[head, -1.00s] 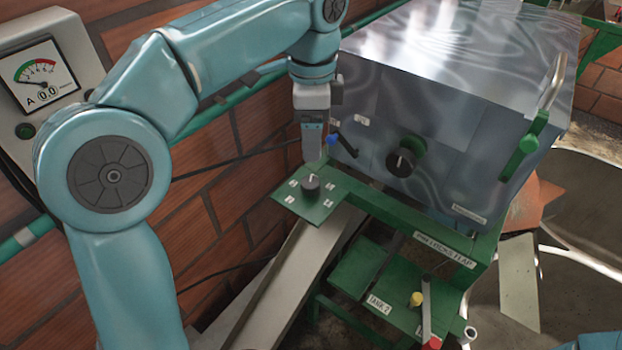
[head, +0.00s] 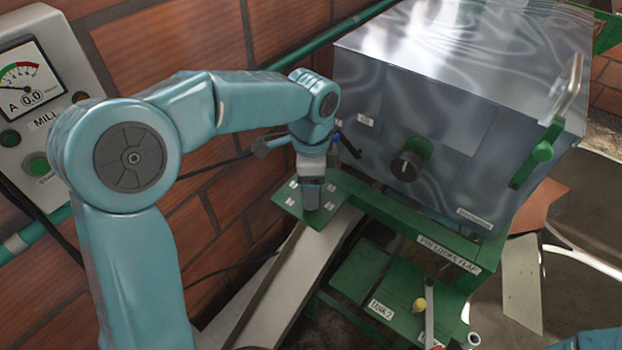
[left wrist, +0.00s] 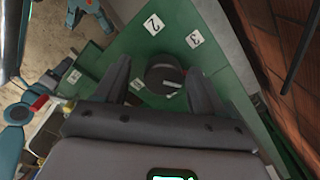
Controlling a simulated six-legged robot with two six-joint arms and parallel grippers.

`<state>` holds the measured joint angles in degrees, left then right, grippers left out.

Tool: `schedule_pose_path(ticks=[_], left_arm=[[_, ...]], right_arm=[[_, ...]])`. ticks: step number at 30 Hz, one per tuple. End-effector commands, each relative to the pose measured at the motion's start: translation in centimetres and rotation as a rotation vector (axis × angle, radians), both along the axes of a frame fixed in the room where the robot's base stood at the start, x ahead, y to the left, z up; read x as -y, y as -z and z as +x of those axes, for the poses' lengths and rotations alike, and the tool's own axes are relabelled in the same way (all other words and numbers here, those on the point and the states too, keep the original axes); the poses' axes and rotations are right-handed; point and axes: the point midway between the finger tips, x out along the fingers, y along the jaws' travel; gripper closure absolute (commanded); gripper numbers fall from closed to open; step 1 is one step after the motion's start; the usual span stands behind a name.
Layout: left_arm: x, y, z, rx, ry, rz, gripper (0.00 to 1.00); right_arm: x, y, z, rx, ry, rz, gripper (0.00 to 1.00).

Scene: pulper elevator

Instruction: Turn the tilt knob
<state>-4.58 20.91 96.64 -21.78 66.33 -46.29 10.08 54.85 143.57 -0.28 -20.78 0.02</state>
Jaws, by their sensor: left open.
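A round black knob (left wrist: 165,72) with a pale pointer mark sits on a green plate (left wrist: 120,55) with numbered white labels around it. My left gripper (left wrist: 160,68) is open and points down at the knob, with one finger on each side of it. I cannot tell whether the fingers touch it. In the head view my left gripper (head: 311,192) is over the green plate (head: 289,207) and hides the knob. My right gripper is not in view.
A grey metal box (head: 450,110) with another black knob (head: 407,164) and a green-based handle (head: 540,150) stands right of my left gripper. A brick wall (head: 215,205) is behind my arm. A panel with a gauge (head: 28,80) is at the left.

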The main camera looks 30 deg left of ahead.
Motion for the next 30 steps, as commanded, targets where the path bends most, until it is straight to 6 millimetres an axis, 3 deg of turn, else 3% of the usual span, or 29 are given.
schedule_pose_path(ticks=[1, 5, 6, 30], left_arm=[[-0.04, -0.05, 0.09, 0.006, -0.001, 0.0, 0.4], [-0.07, -0.29, 0.04, 0.01, -0.001, 0.001, 0.83], [-0.08, -0.37, 0.05, 0.011, -0.001, 0.001, 0.87], [-0.21, -0.89, 0.24, 0.016, -0.011, 0.004, 0.87]], right_arm=[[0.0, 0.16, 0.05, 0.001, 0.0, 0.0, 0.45], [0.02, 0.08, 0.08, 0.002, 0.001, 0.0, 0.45], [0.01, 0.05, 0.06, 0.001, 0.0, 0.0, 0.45], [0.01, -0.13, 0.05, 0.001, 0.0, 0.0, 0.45]])
